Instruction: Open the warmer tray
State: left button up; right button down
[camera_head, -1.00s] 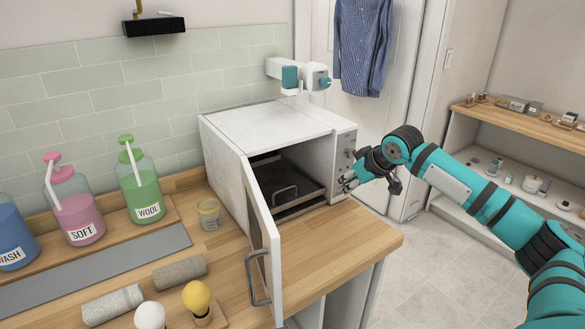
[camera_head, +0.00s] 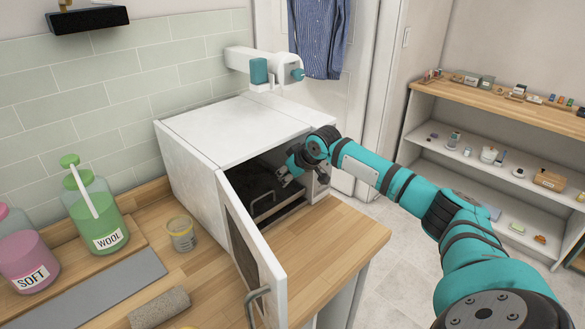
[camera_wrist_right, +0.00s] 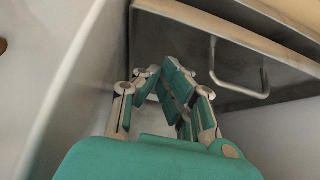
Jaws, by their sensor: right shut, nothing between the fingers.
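The white warmer (camera_head: 240,130) stands on the wooden counter with its door (camera_head: 245,235) swung open toward me. Inside is a dark tray (camera_head: 285,209) with a bent metal handle on its front. In the right wrist view the tray front (camera_wrist_right: 180,45) and its handle (camera_wrist_right: 240,82) show close by. My right gripper (camera_head: 284,180) is at the warmer's opening, by the tray. In the wrist view its fingers (camera_wrist_right: 165,75) are shut and empty, to the left of the handle and apart from it. My left gripper is not in view.
A jar (camera_head: 181,234), a green WOOL bottle (camera_head: 97,215) and a pink SOFT bottle (camera_head: 28,255) stand left of the warmer. The counter right of the door (camera_head: 325,245) is clear.

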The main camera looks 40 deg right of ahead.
aim_at(285, 191)
jog(key=shift+x, duration=0.8)
jog(key=s, duration=0.1)
jog(key=s+p, duration=0.1)
jog(key=s, duration=0.1)
jog(key=shift+d+p, duration=0.25)
jog(key=shift+p, duration=0.05)
jog(key=shift+s, duration=0.55)
jog(key=shift+w+a, duration=0.1)
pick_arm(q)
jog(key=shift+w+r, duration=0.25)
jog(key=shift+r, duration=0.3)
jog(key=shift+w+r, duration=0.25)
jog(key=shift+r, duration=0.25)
